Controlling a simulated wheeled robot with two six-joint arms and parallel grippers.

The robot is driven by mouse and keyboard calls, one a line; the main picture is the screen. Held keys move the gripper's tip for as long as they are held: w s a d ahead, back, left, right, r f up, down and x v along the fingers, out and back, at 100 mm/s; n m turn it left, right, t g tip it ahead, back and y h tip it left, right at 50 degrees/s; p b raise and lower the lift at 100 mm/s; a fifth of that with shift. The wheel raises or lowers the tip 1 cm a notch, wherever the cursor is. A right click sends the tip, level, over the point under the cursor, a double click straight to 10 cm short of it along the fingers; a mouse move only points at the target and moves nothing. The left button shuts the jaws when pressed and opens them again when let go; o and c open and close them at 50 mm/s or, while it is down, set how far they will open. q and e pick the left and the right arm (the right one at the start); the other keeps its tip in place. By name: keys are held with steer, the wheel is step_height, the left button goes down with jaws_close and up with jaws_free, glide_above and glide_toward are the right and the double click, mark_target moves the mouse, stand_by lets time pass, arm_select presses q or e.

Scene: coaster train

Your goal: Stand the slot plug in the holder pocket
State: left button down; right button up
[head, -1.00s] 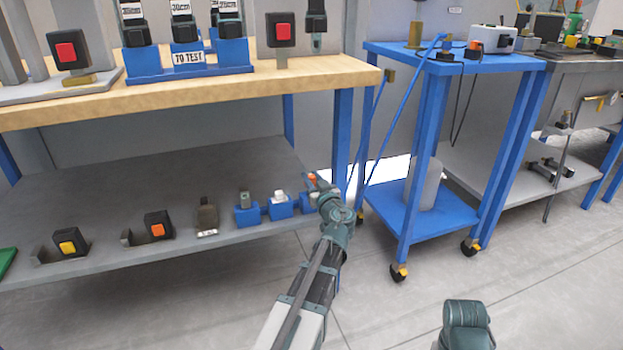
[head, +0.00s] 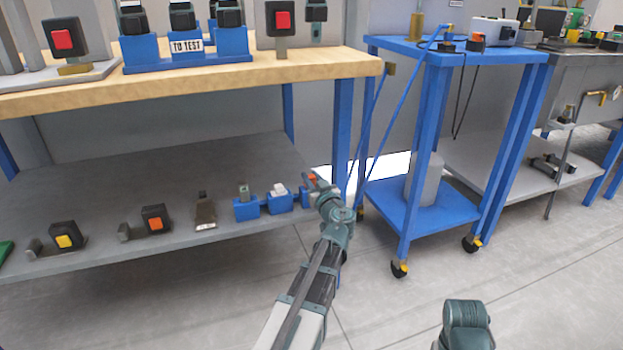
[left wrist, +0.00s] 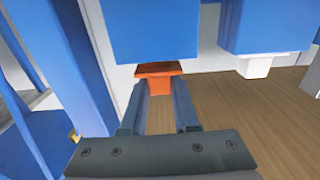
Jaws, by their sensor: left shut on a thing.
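An orange plug (head: 312,178) shows at the rightmost of a row of blue holder pockets on the lower shelf. My left gripper (head: 309,183) is at this plug, with its arm reaching in from below. In the left wrist view the plug (left wrist: 157,70) lies between the two fingers, which are shut on it. The plug meets the edge of a blue pocket block (left wrist: 155,30); how deep it sits is hidden. A neighbouring pocket block (left wrist: 270,25) holds a white plug (left wrist: 255,67).
The lower shelf (head: 120,190) also carries a black block with an orange button (head: 155,219) and one with a yellow button (head: 66,236). A wooden tabletop (head: 300,68) overhangs the shelf. A blue cart (head: 410,205) stands to the right; the floor in front is open.

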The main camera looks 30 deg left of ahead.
arm_select(q)
steer(key=shift+f, duration=0.25)
steer(key=c, duration=0.6)
jaws_free()
steer(key=shift+s, duration=0.1)
steer(key=v, duration=1.3)
steer(key=shift+s+d, duration=0.2)
steer(key=shift+d, duration=0.05)
